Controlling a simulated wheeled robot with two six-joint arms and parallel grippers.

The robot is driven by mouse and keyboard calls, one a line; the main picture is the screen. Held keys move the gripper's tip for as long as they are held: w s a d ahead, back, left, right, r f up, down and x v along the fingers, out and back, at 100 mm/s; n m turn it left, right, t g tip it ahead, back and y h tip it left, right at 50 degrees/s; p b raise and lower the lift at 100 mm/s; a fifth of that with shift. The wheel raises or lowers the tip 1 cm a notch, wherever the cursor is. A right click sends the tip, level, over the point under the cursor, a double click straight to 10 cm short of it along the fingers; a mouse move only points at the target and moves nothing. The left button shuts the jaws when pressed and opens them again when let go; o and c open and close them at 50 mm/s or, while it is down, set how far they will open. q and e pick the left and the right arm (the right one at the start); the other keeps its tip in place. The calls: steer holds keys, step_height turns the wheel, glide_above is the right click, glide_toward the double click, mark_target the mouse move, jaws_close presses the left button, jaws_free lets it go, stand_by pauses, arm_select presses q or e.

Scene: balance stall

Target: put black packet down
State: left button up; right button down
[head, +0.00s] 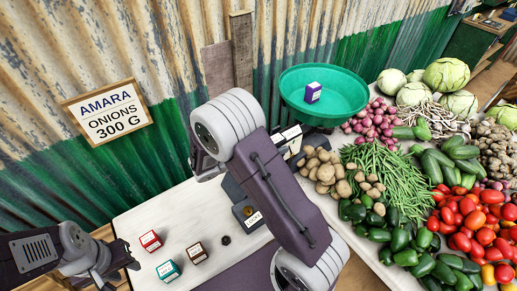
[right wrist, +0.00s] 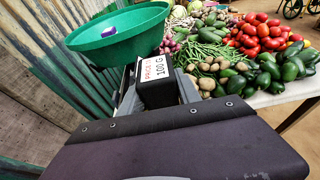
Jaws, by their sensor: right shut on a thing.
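My right gripper (right wrist: 158,92) is shut on the black packet (right wrist: 155,94), whose white label reads 100 G. In the right wrist view the packet sits between the two fingers, in front of the green bowl (right wrist: 110,42). In the head view my right arm hides most of this gripper (head: 291,146), and only part of the packet's label shows beside the bowl (head: 330,112). I cannot tell what is under the packet. A purple packet (head: 313,92) lies in the bowl. My left gripper (head: 122,272) is open and empty at the lower left, beside the table.
A red packet (head: 150,240), a teal packet (head: 168,270) and a brown packet (head: 197,254) stand on the white table near a small dark disc (head: 225,240). Vegetables, including potatoes (head: 322,170), crowd the right side. A sign (head: 107,112) reads AMARA ONIONS 300 G.

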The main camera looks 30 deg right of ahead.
steer(key=shift+s+d+r, duration=0.4)
steer(key=shift+s+r, duration=0.05)
steer(key=shift+s, duration=0.15)
steer(key=shift+s+d+r, duration=0.35)
steer(key=shift+s+r, duration=0.1)
steer(key=shift+s, duration=0.15)
steer(key=shift+w+a, duration=0.15)
steer(key=shift+a, duration=0.1)
steer(key=a+f+n+t+y, duration=0.3)
steer(key=a+f+n+t, duration=0.3)
steer(key=a+f, duration=0.7)
steer(key=shift+w+a+f+n+t, duration=0.3)
steer(key=shift+w+a+n+t, duration=0.15)
steer(key=shift+a+t, duration=0.65)
steer(key=shift+a, duration=0.2)
